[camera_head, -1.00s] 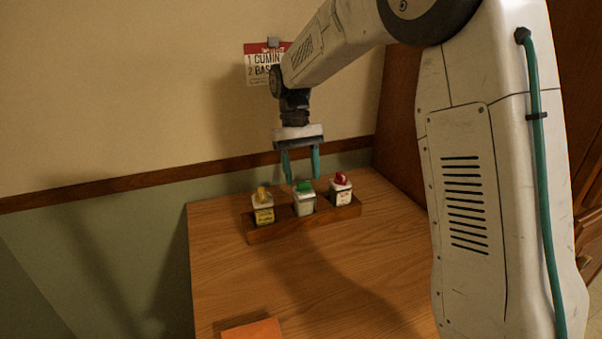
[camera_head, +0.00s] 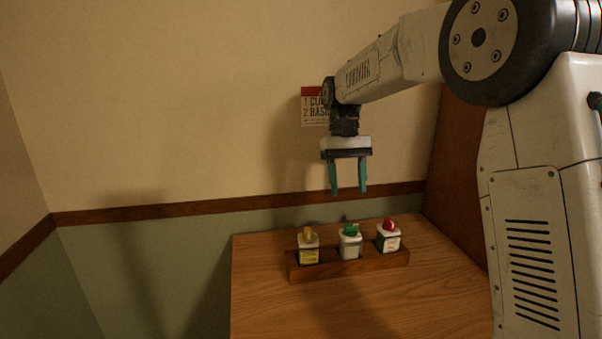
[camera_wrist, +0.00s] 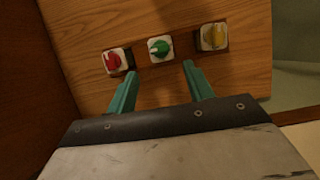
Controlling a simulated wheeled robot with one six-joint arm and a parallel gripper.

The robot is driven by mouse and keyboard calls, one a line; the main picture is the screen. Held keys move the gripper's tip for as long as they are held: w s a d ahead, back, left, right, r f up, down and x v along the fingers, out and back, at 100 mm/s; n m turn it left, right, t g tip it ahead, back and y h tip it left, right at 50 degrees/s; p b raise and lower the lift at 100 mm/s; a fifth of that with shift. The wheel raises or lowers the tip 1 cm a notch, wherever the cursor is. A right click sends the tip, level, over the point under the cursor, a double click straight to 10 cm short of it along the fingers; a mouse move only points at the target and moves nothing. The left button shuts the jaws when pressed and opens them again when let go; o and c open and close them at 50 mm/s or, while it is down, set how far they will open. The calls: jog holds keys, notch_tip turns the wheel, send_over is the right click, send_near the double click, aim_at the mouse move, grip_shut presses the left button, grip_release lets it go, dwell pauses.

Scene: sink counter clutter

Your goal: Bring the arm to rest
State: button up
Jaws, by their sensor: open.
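My gripper (camera_head: 348,190) is open and empty, its two teal fingers pointing down. In the head view it hangs in the air above the spice rack and in front of the wall. In the wrist view the open fingers (camera_wrist: 160,82) point toward the rack, with the green-capped jar (camera_wrist: 159,48) seen between and beyond them. The arm is raised and bent, reaching left from my body.
A wooden rack (camera_head: 345,269) on the wooden counter (camera_head: 270,310) holds a yellow-capped jar (camera_head: 308,246), a green-capped jar (camera_head: 350,243) and a red-capped jar (camera_head: 388,236). A partly hidden card (camera_head: 313,107) is on the wall. A brown panel (camera_head: 455,190) stands at right.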

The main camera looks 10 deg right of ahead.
jog(key=s+f, duration=0.2)
jog(key=s, duration=0.1)
jog(key=shift+s+d+f, duration=0.15)
jog(key=shift+s+f, duration=0.15)
jog(key=shift+f, duration=0.1)
jog(key=s+d+t, duration=0.2)
jog(key=s+t, duration=0.3)
jog(key=s, duration=2.6)
jog(key=shift+d+t, duration=0.15)
jog(key=shift+t, duration=0.15)
jog(key=shift+r, duration=0.1)
